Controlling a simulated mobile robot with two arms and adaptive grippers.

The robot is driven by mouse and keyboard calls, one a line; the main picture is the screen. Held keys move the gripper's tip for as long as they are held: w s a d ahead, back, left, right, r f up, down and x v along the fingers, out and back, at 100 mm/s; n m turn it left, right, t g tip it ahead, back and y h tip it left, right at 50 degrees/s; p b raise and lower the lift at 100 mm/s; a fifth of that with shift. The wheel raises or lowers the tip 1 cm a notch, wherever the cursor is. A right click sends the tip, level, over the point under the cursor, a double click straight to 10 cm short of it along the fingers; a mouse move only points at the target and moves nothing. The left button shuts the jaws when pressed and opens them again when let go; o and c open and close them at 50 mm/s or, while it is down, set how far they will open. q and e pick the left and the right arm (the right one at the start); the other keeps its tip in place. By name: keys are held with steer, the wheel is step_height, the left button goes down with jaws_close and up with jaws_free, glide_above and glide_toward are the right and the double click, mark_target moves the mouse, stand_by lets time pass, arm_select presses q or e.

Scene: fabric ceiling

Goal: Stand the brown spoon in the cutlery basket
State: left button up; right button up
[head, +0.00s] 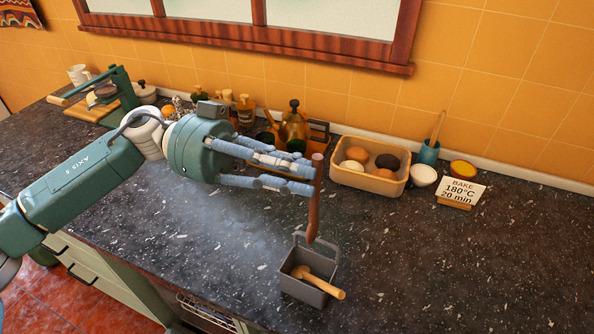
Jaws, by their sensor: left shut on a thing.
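My left gripper (300,179) comes in from the left, shut on the brown spoon (313,215) near its upper end. The spoon hangs roughly upright, its lower end close to the back rim of the cutlery basket. I cannot tell from this view whether that end is above the basket or behind it. The cutlery basket (297,291) is a grey open box with a raised handle at its back, standing on the dark counter. A light wooden utensil (322,283) lies slanted in it, its end sticking out over the front right rim. My right gripper is not in view.
A tan tray (367,180) with several round items stands at the back. To its right are a blue cup (428,153), a white bowl (423,176) and a bake sign (462,192). Bottles (292,125) stand behind my gripper. The counter right of the basket is clear.

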arm_select(q)
step_height(320, 180, down, 11)
steer(key=b, duration=0.4)
stand_by(0.7)
steer(key=o, duration=1)
steer(key=v, duration=1.2)
